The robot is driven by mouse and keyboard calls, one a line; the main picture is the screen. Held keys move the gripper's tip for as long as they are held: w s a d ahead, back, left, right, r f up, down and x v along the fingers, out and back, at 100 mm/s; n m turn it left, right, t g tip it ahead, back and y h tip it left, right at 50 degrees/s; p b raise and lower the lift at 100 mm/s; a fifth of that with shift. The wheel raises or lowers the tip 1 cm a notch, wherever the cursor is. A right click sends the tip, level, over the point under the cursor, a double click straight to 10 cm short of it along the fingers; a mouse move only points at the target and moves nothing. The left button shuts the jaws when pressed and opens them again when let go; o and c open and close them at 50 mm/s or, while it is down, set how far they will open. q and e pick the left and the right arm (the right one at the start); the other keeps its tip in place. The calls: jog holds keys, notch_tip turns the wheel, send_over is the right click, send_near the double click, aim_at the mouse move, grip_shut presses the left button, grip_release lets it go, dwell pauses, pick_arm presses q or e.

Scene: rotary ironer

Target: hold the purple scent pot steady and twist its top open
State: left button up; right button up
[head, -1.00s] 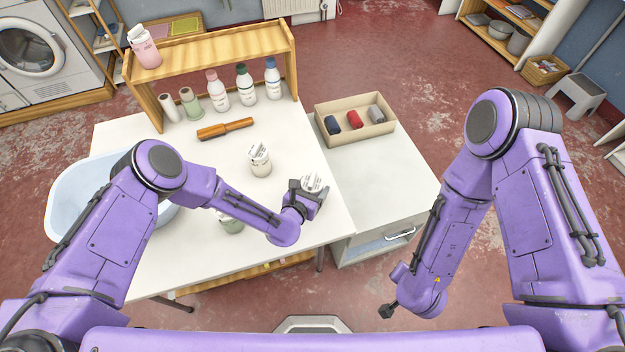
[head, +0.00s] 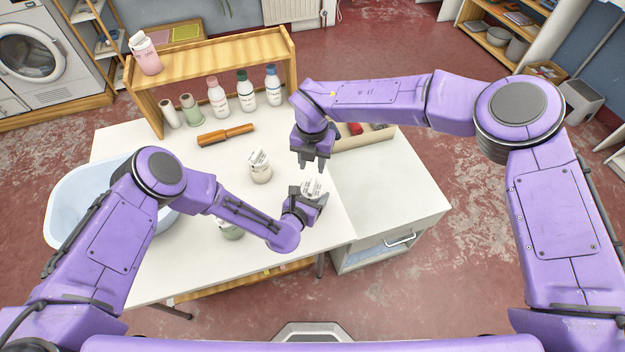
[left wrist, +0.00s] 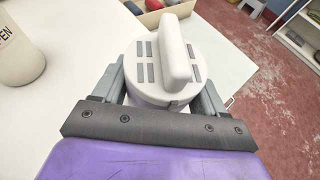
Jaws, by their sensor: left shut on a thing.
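The scent pot (head: 312,187) shows a white top with grey slots and a raised bar across it. In the left wrist view the pot (left wrist: 165,62) stands between the fingers, and its body is a pale lilac, mostly hidden below the lid. My left gripper (head: 307,197) is shut on the pot's body, below the top; its fingers also show in the left wrist view (left wrist: 162,98). My right gripper (head: 313,168) points down just above the pot, its fingers apart and empty. The lid appears to be on the pot.
A cream pot (head: 260,168) stands to the left on the white table (head: 180,255), and a green pot (head: 230,232) sits partly behind my left arm. An orange-brown tool (head: 226,134), several bottles (head: 246,92) and a wooden shelf (head: 215,42) are at the back. A box (head: 365,142) is partly hidden by my right arm.

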aim_at(312, 183)
notch_tip(312, 183, down, 9)
jog(key=shift+r, duration=0.15)
grip_shut()
